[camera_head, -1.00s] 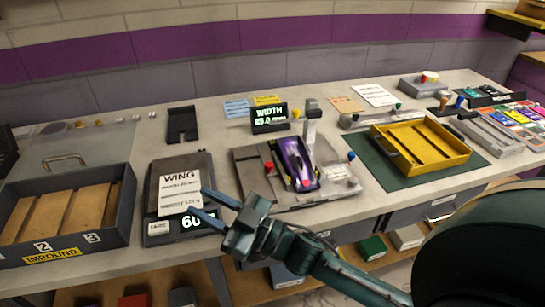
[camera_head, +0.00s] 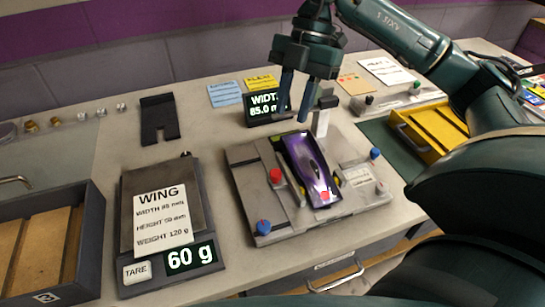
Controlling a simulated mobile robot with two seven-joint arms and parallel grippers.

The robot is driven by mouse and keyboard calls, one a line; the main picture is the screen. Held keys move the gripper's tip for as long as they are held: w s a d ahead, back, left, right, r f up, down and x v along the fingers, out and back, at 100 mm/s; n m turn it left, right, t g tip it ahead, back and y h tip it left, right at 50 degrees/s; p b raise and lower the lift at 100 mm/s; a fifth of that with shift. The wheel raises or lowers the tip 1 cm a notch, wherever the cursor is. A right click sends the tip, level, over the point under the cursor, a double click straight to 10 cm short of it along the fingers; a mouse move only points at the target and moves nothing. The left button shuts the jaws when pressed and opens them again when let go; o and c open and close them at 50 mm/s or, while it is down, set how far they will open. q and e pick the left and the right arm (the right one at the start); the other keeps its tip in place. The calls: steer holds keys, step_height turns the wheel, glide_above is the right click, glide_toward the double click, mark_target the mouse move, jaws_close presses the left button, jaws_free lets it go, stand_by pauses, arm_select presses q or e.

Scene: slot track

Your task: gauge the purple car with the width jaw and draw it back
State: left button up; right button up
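The purple car (camera_head: 306,166) lies in the channel of the grey width gauge (camera_head: 250,190), with its nose toward the front. The width display (camera_head: 264,108) behind it reads about 85.0 m, its right end partly hidden by my gripper. A light upright jaw post (camera_head: 322,120) stands at the gauge's back right. My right gripper (camera_head: 294,112) points down above the back end of the gauge. Its two fingers are apart with nothing seen between them, and whether they touch anything is unclear. My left gripper is not in view.
A scale (camera_head: 190,276) reading 60 g stands to the left, with a WING card (camera_head: 163,220) on it. A grey crate (camera_head: 85,235) is at far left. A yellow tray (camera_head: 415,140) is at the right, partly behind my arm. A black bracket (camera_head: 158,105) lies behind the scale.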

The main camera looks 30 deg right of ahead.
mark_target(276, 172)
steer(key=x, duration=1.3)
jaws_close()
steer(key=shift+r, duration=0.1)
